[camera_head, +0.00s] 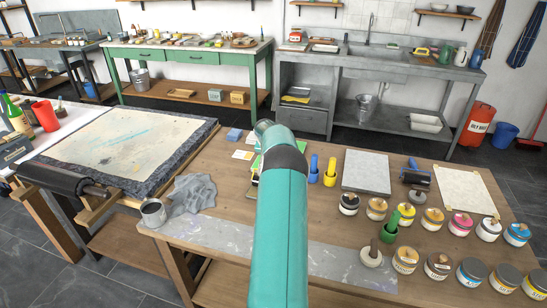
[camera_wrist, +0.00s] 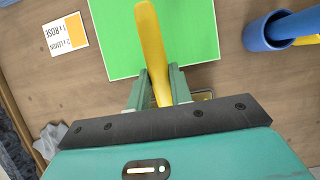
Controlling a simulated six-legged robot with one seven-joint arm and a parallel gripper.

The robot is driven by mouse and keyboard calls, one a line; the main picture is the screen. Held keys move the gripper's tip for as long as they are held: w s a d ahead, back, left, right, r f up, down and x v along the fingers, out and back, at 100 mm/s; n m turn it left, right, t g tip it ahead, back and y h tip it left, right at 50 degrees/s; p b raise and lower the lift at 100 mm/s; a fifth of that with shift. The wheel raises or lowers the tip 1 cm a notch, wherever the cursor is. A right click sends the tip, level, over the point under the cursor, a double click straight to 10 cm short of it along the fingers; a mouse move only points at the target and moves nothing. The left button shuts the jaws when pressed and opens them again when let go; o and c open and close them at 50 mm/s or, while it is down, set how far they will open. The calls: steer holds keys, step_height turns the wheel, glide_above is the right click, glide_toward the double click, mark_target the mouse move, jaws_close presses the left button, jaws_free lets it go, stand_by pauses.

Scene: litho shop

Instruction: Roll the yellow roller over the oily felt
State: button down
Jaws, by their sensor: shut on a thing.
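A bright green sheet (camera_wrist: 194,30) lies under the handle. Whether it is the oily felt I cannot tell. In the head view my arm hides the gripper and most of the green sheet (camera_head: 256,163). Something with a brass-coloured edge (camera_wrist: 207,94) is partly hidden behind the right finger.
A blue holder (camera_wrist: 256,35) with a blue tool stands right of the sheet; a yellow holder (camera_head: 329,179) stands beside it. A lettered card (camera_wrist: 64,35) lies left. A grey slab (camera_head: 366,172), black roller (camera_head: 415,177) and several ink jars (camera_head: 432,220) occupy the right side.

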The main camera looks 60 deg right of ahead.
steer(key=shift+s+a+f, duration=0.1)
steer(key=shift+s+a, duration=0.15)
steer(key=shift+a, duration=0.95)
steer(key=shift+s+a, duration=0.2)
steer(key=shift+a, duration=0.95)
steer(key=shift+d, duration=0.1)
steer(key=shift+w+d, duration=0.2)
steer(key=shift+d, duration=0.85)
steer(key=shift+w+d, duration=0.15)
steer(key=shift+d, duration=0.95)
steer(key=shift+w+d, duration=0.2)
steer(key=shift+d, duration=0.85)
steer(key=shift+r, duration=0.2)
steer(key=shift+r, duration=1.45)
